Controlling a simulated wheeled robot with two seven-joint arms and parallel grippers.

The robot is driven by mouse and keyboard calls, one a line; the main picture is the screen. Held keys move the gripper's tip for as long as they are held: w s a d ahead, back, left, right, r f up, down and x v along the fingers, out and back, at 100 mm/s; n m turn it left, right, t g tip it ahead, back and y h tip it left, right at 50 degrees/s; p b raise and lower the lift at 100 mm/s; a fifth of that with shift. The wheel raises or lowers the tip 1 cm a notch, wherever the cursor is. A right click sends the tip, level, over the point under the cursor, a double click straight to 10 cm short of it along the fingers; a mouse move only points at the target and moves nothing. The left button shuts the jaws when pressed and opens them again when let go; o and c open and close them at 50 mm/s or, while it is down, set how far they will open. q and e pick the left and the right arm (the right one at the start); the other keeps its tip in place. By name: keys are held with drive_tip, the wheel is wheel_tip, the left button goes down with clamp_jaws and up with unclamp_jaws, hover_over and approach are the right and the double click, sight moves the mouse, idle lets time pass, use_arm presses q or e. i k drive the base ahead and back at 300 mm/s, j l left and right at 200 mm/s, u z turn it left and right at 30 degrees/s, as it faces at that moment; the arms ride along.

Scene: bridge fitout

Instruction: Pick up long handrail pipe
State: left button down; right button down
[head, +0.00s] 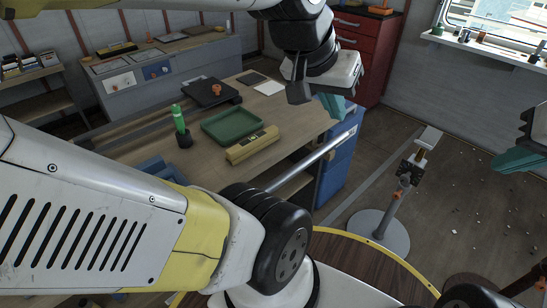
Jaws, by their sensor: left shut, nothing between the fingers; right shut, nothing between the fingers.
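A long silver pipe (312,161) runs diagonally along the front of the wooden workbench, in front of its blue drawer cabinet. Its near end is hidden behind my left arm, and I cannot tell what supports it. My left gripper (333,106), with teal fingers, hangs above the right end of the bench, beyond and above the pipe's far end. It is shut and holds nothing. My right gripper (519,160) is at the right edge of the picture, partly cut off, far from the pipe. It is shut and empty.
The workbench (150,135) carries a green tray (232,124), a yellow box (252,145) and a green bottle (180,122) in a dark holder. A stand with a round grey base (378,233) is on the floor right of the bench. A red cabinet (378,48) stands behind.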

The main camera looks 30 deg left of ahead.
sight(279, 181)
drive_tip(key=j+u, duration=0.1)
drive_tip(key=u, duration=0.85)
drive_tip(key=k+j+u, duration=0.1)
drive_tip(key=j, duration=0.3)
drive_tip(key=k+j+u, duration=0.15)
drive_tip(key=j, duration=0.25)
drive_tip(key=k, duration=0.1)
